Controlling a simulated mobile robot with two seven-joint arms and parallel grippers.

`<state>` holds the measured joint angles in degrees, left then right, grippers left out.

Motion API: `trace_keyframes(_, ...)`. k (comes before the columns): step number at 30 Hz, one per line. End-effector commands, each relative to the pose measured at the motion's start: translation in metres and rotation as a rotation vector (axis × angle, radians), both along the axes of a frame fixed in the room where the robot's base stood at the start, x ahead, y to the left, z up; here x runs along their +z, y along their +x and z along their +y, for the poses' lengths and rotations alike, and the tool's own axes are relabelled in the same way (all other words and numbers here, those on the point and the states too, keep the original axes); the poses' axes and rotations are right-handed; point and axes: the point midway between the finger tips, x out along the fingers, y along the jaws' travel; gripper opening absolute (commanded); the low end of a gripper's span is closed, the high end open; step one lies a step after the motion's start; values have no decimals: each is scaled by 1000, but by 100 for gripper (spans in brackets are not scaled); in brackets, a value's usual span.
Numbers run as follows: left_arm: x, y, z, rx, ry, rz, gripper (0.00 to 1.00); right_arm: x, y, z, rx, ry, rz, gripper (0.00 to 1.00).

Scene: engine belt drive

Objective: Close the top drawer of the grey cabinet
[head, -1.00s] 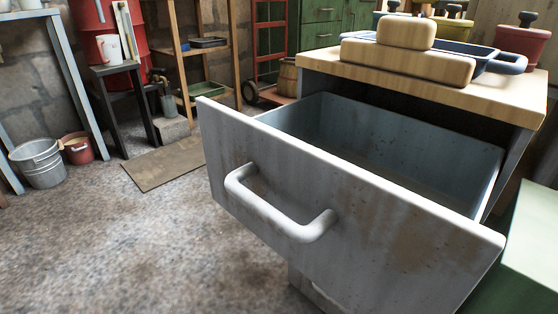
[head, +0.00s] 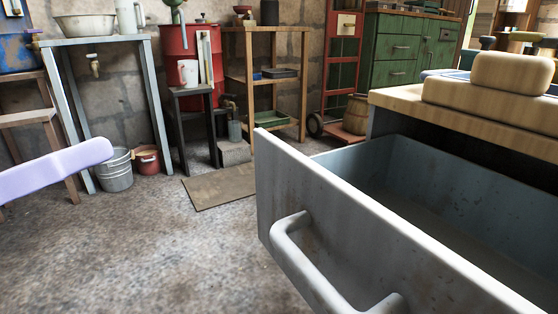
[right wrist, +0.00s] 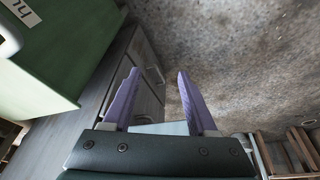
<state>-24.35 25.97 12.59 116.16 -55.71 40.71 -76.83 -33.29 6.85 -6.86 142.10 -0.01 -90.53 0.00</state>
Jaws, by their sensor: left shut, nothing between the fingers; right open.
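The top drawer (head: 430,225) of the grey cabinet stands pulled well out in the head view. Its worn grey front panel (head: 350,210) faces me, with a grey bar handle (head: 300,262) running off the bottom edge. The cabinet's wooden top (head: 430,110) is at the right; most of the body is hidden or out of frame. My left gripper (head: 100,152), lavender, comes in from the left, shut and empty, clear of the drawer. My right gripper (right wrist: 157,76) is open and empty in the right wrist view, with grey drawer fronts (right wrist: 148,58) beyond its fingers.
Stepped wooden blocks (head: 500,90) sit on the cabinet top. A green box (right wrist: 60,50) is beside the cabinet in the right wrist view. Buckets (head: 115,172), a metal table and a shelf stand along the back. The floor (head: 160,255) left of the drawer is clear, with a flat board farther back.

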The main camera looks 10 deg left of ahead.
Motion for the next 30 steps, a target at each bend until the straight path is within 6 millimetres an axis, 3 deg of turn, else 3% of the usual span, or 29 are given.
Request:
trace_keyframes(4, -21, -20, -11, -148, 209, -83, 0, -2, 0, 0, 0, 0, 0, 58)
trace_keyframes(10, -28, -23, -22, -200, 267, -109, 0, -4, 0, 0, 0, 0, 0, 58)
trace_keyframes(24, -25, 32, -97, -196, 259, -112, 0, -17, 0, 0, 1, 0, 0, 58)
trace_keyframes(30, -27, 49, -119, -195, 259, -108, 0, -23, 0, 0, 1, 0, -1, 58)
